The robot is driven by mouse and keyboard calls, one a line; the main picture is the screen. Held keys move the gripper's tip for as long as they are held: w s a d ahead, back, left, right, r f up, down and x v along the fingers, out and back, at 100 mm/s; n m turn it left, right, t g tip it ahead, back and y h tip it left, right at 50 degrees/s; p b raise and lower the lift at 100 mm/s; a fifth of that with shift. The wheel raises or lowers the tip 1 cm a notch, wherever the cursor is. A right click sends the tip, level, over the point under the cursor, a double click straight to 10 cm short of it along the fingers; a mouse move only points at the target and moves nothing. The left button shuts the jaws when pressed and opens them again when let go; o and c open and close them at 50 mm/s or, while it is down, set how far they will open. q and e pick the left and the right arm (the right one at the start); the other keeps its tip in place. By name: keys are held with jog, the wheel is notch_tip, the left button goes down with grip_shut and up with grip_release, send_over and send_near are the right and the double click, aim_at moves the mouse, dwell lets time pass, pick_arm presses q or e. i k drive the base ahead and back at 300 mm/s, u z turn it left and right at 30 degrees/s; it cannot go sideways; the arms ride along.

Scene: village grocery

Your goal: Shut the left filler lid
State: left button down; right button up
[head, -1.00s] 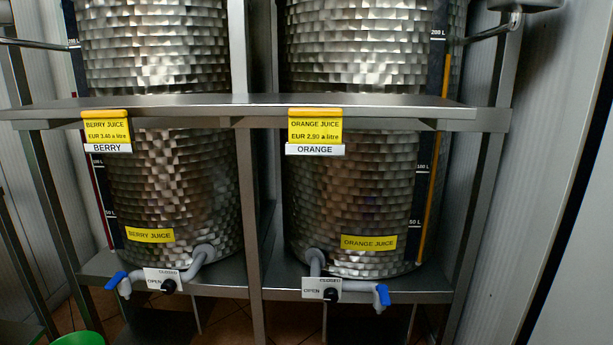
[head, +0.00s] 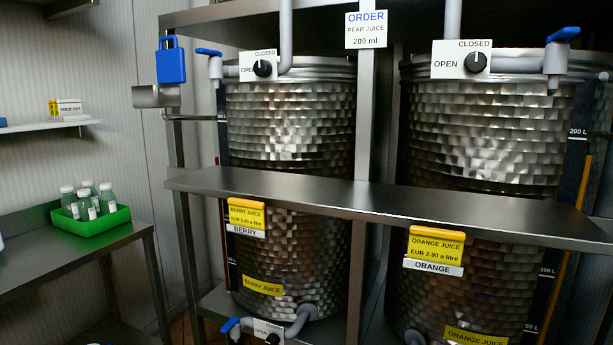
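No filler lid can be made out for certain. The left tank (head: 290,130), labelled berry juice, stands upright behind the steel shelf; its top rim (head: 335,68) is partly hidden by a pipe and valve. The right tank (head: 480,140), labelled orange juice, stands beside it, its top also partly covered. Neither of my grippers is in view.
A steel shelf (head: 330,200) crosses in front of both tanks. Blue-handled taps (head: 215,65) (head: 555,60) project above. A blue object with a handle (head: 171,62) is at the upper left. A green tray (head: 90,234) of bottles stands on a side table (head: 30,262).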

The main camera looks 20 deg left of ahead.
aim_at(170, 63)
jog(key=u, duration=2.2)
jog(key=i, duration=2.05)
jog(key=z, duration=1.95)
